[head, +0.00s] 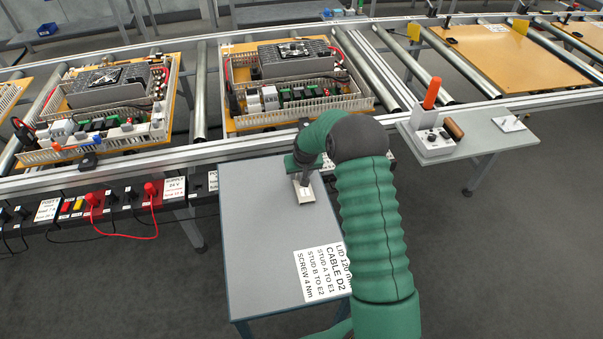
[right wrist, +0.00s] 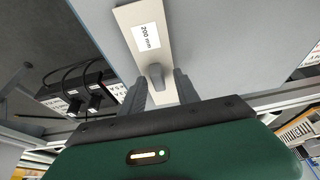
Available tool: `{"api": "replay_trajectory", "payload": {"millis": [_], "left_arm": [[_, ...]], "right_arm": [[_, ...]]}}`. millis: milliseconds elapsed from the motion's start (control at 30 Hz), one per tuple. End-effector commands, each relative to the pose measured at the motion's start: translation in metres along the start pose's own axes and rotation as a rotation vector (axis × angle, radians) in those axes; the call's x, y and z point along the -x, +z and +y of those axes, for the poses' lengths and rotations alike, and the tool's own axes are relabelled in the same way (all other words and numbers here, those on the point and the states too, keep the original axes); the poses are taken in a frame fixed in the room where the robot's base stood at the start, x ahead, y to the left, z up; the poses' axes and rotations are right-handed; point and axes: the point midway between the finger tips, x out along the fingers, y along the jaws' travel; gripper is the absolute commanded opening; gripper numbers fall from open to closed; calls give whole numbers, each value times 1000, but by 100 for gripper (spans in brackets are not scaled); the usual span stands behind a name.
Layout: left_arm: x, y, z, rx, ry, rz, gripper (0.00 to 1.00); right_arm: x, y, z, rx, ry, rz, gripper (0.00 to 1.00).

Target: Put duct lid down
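A flat beige lid (right wrist: 150,15) labelled "200 mm" runs away from my right gripper in the right wrist view. A dark grey knob (right wrist: 156,76) stands on it. My right gripper (right wrist: 158,82) has its fingers apart on either side of the knob, with a visible gap at least on the right side. In the head view, the right gripper (head: 304,165) is above the grey table, mostly hidden by my green arm. The near end of the lid (head: 304,193) shows below it; I cannot tell whether it touches the tabletop. My left gripper is out of view.
The grey table (head: 255,250) carries a card (head: 322,272) reading "LID 120 mm, CABLE D2". Behind it, a roller conveyor holds duct-lined boards, one in the middle (head: 232,123) and one at left (head: 35,142). An orange-handled tool (head: 431,95) stands on a side shelf at right.

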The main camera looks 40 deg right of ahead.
Motion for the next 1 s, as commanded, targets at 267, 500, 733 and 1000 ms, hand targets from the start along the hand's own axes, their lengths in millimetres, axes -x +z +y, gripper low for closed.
{"api": "replay_trajectory", "payload": {"millis": [267, 500, 733, 1000], "left_arm": [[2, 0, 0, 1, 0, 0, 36], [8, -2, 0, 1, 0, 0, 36], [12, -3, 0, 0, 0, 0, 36], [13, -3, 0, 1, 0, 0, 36]], "right_arm": [[2, -2, 2, -1, -2, -2, 37], [51, -5, 2, -2, -1, 3, 37], [108, -4, 1, -2, 0, 2, 37], [141, 26, -39, 78, -27, -25, 37]]}}
